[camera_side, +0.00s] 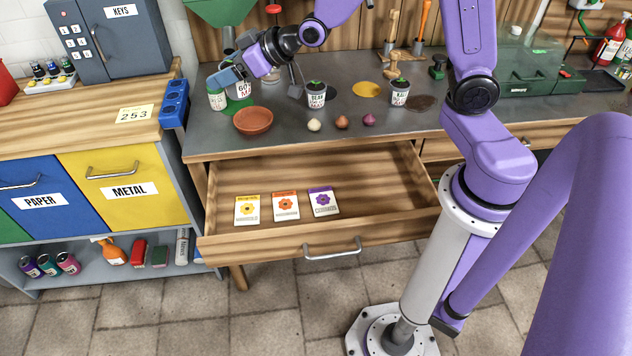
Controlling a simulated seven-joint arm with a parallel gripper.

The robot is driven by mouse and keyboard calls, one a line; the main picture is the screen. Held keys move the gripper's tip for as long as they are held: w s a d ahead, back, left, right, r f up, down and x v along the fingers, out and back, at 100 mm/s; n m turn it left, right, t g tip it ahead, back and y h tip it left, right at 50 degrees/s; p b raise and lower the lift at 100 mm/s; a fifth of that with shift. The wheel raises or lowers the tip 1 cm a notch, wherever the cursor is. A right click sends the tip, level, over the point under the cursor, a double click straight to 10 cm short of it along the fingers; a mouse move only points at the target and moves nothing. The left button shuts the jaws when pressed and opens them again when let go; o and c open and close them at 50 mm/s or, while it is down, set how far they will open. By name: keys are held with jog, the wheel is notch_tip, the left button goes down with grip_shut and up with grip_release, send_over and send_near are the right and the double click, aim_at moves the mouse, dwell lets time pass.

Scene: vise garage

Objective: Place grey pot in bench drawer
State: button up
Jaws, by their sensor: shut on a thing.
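My gripper (232,78) is over the left end of the grey bench top, tilted down to the left. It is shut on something. A small blue-grey thing (222,77) shows at its fingertips; I cannot tell for sure that this is the grey pot. A white labelled pot (216,99) is just below the fingers, and another labelled pot (243,89) is partly hidden behind them. The bench drawer (365,190) is pulled open below the bench top. Three seed packets, yellow (247,209), orange (285,206) and purple (323,202), lie inside near its front.
A terracotta dish (253,121), three bulbs (342,122), a BEAN pot (316,95) and another labelled pot (400,92) stand on the bench. A wooden cabinet with a blue rack (174,103) stands left. The drawer's back and right are clear.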

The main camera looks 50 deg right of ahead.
jog(key=shift+w+f+n+y, duration=0.2)
jog(key=shift+f+n+y, duration=0.1)
jog(key=shift+f, duration=0.05)
jog(key=s+d+f+n+g+y, duration=0.1)
jog(key=s+d+f, duration=0.15)
jog(key=f, duration=0.55)
jog(key=s+d+f+n+g+y, duration=0.1)
jog(key=s+d+f+n, duration=0.15)
jog(key=f, duration=0.65)
jog(key=shift+s+d+f+n+g+y, duration=0.4)
jog(key=shift+s+d+f, duration=0.65)
jog(key=shift+s+f, duration=1.75)
jog(key=shift+s+d+f+n+g+y, duration=0.4)
jog(key=shift+s+d+f, duration=1.05)
jog(key=shift+s, duration=2.2)
jog(key=shift+s+d+f+n+g+y, duration=0.35)
jog(key=shift+s+d+f+y, duration=0.25)
jog(key=shift+s+f, duration=2.35)
jog(key=shift+s+d+r, duration=0.1)
jog(key=shift+s+r, duration=0.1)
jog(key=shift+s, duration=0.1)
jog(key=o, duration=1.1)
